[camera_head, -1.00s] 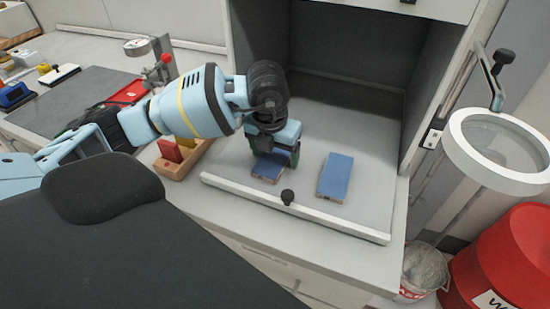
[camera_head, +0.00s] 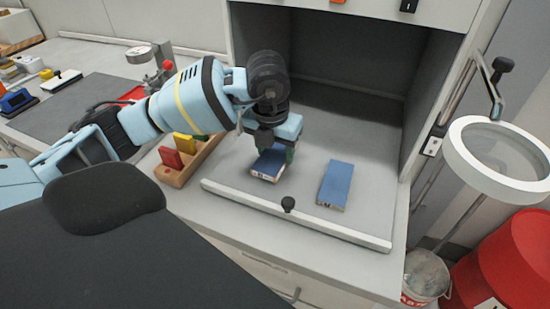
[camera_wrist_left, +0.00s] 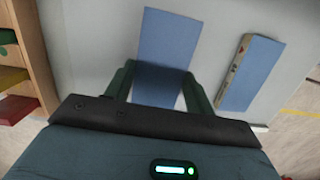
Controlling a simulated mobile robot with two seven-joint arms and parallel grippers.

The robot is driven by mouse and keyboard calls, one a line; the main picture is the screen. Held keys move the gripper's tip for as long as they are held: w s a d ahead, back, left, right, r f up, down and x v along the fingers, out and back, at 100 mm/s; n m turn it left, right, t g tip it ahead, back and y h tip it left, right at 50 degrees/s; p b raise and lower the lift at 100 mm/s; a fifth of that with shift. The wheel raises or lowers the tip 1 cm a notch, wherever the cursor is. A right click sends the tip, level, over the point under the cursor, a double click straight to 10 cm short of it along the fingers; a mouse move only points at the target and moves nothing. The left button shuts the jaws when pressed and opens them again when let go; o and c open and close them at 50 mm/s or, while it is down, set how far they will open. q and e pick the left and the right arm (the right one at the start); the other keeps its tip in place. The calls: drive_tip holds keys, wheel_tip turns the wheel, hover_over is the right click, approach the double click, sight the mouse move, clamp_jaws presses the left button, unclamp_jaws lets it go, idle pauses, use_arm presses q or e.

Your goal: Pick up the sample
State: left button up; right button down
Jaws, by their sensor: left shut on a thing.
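Two blue flat blocks, which look like the samples, are in the grey hooded bay. My left gripper (camera_head: 274,148) is shut on the left block (camera_head: 266,170), with a finger on each side of it. The block looks slightly raised above the bay floor. In the left wrist view, the gripper (camera_wrist_left: 158,82) has its dark green fingers on the block's long sides (camera_wrist_left: 169,38). The right block (camera_head: 336,184) lies flat on the floor, apart from the gripper. It also shows in the left wrist view (camera_wrist_left: 252,72). My right gripper is not in view.
A white bar (camera_head: 325,222) with a black knob (camera_head: 288,204) runs along the bay's front. A wooden rack (camera_head: 178,179) with red and yellow pieces stands left. A ring magnifier (camera_head: 497,155), a bucket (camera_head: 425,277) and a red drum (camera_head: 510,258) are at right.

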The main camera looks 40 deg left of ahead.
sight(275, 155)
use_arm(q)
wheel_tip(275, 155, up, 7)
drive_tip(key=shift+f, duration=0.1)
idle(0.3)
